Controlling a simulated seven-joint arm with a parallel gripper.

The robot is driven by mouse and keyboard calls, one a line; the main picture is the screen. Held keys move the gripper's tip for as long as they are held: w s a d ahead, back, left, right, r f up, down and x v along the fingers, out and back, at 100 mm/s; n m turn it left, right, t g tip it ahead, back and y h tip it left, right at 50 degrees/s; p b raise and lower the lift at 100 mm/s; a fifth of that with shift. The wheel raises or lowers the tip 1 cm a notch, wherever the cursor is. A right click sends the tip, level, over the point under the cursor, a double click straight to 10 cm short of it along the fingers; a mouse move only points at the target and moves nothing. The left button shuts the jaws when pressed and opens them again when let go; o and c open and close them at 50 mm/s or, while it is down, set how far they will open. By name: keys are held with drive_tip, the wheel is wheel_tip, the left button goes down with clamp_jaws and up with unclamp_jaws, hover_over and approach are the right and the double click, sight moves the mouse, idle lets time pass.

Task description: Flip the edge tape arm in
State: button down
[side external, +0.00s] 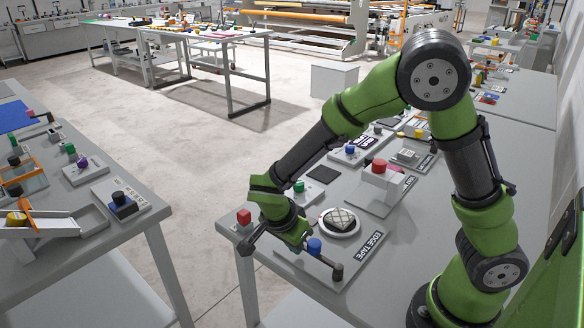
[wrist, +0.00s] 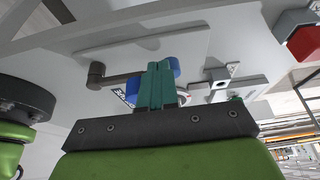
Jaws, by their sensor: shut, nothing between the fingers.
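The edge tape station is a grey plate with an EDGE TAPE label (side external: 368,248). A round white holder with a quilted pad (side external: 341,220) sits on it. My gripper (wrist: 156,68) is shut and empty, close to the blue part; contact cannot be told. In the side view its fingertips are hard to make out.
A red cube (side external: 244,216) sits at the table corner. A green knob (side external: 299,186), a red button block (side external: 380,167) and a blue knob (side external: 350,149) stand farther back. Another table on the left holds an orange-framed ramp (side external: 50,222). The floor between is clear.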

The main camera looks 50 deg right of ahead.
sight(323, 245)
drive_tip(key=shift+d, duration=0.15)
drive_tip(key=shift+d+m, duration=0.2)
drive_tip(key=shift+m, duration=0.2)
drive_tip(key=shift+w+d, duration=0.1)
drive_tip(key=shift+d, duration=0.1)
drive_tip(key=shift+w+d+m+g, duration=0.1)
drive_tip(key=shift+d+m+g, duration=0.45)
drive_tip(key=shift+m, duration=0.35)
drive_tip(key=shift+d+m+g, duration=0.35)
drive_tip(key=shift+d+m, duration=0.85)
drive_tip(key=d+m, duration=0.1)
drive_tip(key=d+m+g+y, duration=0.1)
drive_tip(key=shift+s+m, duration=0.3)
drive_tip(key=shift+s, duration=0.05)
drive_tip(key=shift+s+d+m+g+y, duration=0.2)
drive_tip(key=shift+s+d+m, duration=0.15)
drive_tip(key=shift+d+m, duration=0.3)
drive_tip(key=shift+s+d+m+g+y, duration=0.25)
drive_tip(key=shift+d+m, duration=0.25)
drive_tip(key=shift+m, duration=0.25)
